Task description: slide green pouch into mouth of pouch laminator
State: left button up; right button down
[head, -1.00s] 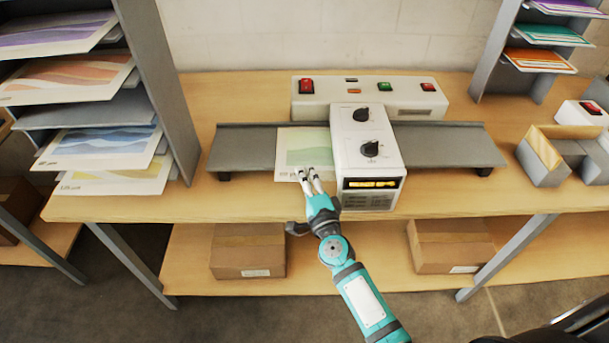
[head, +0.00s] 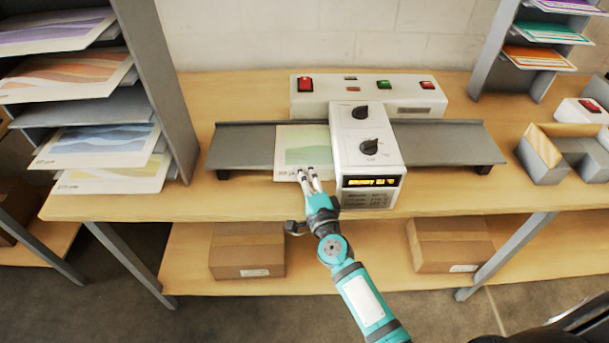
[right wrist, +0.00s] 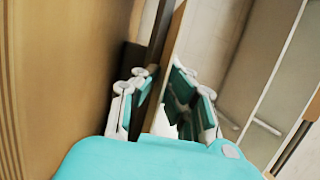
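The green pouch (head: 305,148), a pale sheet with a green wave print, lies flat on the left tray (head: 243,150) of the white pouch laminator (head: 367,150). Its right edge meets the laminator's body at the mouth; whether any of it is inside is hidden. Its front edge hangs slightly over the tray. My right gripper (head: 307,174) is at that front edge, right of the pouch's middle. In the right wrist view, the fingers (right wrist: 162,88) stand apart with a gap between them; I cannot make out a clear grip on the pouch. My left gripper is not in view.
A grey rack (head: 165,90) with printed sheets stands at the left, and another (head: 495,55) at the back right. The laminator's right tray (head: 445,145) is empty. A divided box (head: 545,155) sits at the right. Cardboard boxes (head: 248,250) lie on the lower shelf.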

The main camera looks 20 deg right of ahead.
jog(key=shift+s+f, duration=0.2)
jog(key=shift+f, duration=0.45)
jog(key=c, duration=1.4)
grip_release()
jog(key=shift+w, duration=0.1)
jog(key=shift+r, duration=0.1)
jog(key=s, duration=1.2)
jog(key=s+f+n+g+y, duration=0.1)
jog(key=s+f+n+g, duration=0.25)
jog(key=f, duration=0.75)
jog(key=s+f+n+g, duration=0.3)
jog(key=s+f+n, duration=0.2)
jog(key=f, duration=0.7)
jog(key=s+f+n+g+y, duration=0.1)
jog(key=s+f+n+g, duration=0.25)
jog(key=f, duration=0.75)
jog(key=s+d+f+n+g, duration=0.2)
jog(key=s+f, duration=0.3)
jog(key=s, duration=0.4)
jog(key=s+d+f+n+g+h, duration=0.1)
jog(key=s+d+f+n+g, duration=0.1)
jog(key=s+f, duration=0.3)
jog(key=s+d+f+n+g+h, duration=0.1)
jog(key=s+d+f+n+g, duration=0.1)
jog(key=s, duration=1.1)
notch_tip(320, 180, down, 3)
jog(key=shift+d+f+n+g+b, duration=0.1)
jog(key=shift+d+n+g+b, duration=0.2)
jog(key=shift+n+g, duration=0.7)
